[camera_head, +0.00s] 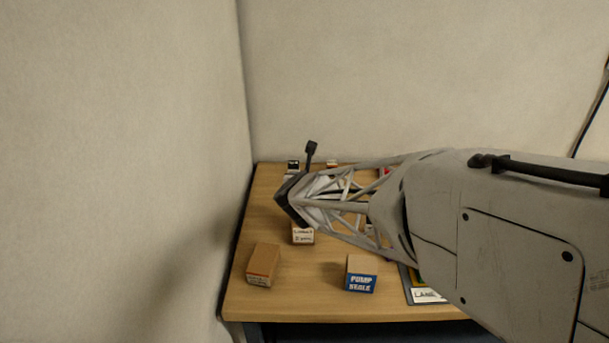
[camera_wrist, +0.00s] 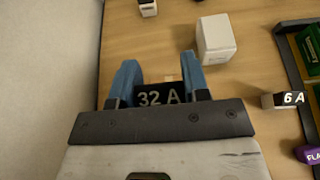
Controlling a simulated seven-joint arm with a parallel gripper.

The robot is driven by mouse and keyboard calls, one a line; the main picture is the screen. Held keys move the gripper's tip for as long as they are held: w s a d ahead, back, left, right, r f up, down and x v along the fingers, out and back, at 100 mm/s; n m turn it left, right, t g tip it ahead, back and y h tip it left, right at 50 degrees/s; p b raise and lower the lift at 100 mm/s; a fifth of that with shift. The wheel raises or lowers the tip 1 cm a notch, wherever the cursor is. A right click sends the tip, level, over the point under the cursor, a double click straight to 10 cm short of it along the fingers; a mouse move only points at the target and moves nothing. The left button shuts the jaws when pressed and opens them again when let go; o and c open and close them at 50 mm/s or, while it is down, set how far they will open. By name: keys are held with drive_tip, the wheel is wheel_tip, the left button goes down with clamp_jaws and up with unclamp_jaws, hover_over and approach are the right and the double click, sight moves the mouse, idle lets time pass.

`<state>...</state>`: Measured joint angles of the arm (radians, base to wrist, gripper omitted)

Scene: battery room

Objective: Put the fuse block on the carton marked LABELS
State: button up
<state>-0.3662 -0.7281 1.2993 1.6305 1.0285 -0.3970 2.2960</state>
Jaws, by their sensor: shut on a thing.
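My gripper (camera_wrist: 159,72) has two blue fingers, shut on a black fuse block (camera_wrist: 160,95) with white "32 A" lettering. In the head view the dark end of my gripper (camera_head: 290,202) is over the back left of the table; its fingers and the block are hidden there. A small carton (camera_head: 303,236) stands just below and in front of it in that view, partly covered by my arm. Its white label is small and blurred, and seems to read LABELS. I cannot tell how high the block is above the table.
A brown carton (camera_head: 262,265) and a blue-labelled PUMP SEALS carton (camera_head: 361,274) stand near the front of the table (camera_head: 310,300). A wall is close at left.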

drive_tip(key=shift+f, duration=0.1)
drive_tip(key=shift+f, duration=1.65)
drive_tip(key=shift+f, duration=0.1)
drive_tip(key=o, duration=1)
drive_tip(key=shift+c, duration=0.2)
drive_tip(key=shift+s+r, duration=0.15)
drive_tip(key=shift+r, duration=0.05)
drive_tip(key=v, duration=1.1)
drive_tip(key=shift+s, duration=0.3)
drive_tip(key=shift+r, duration=0.25)
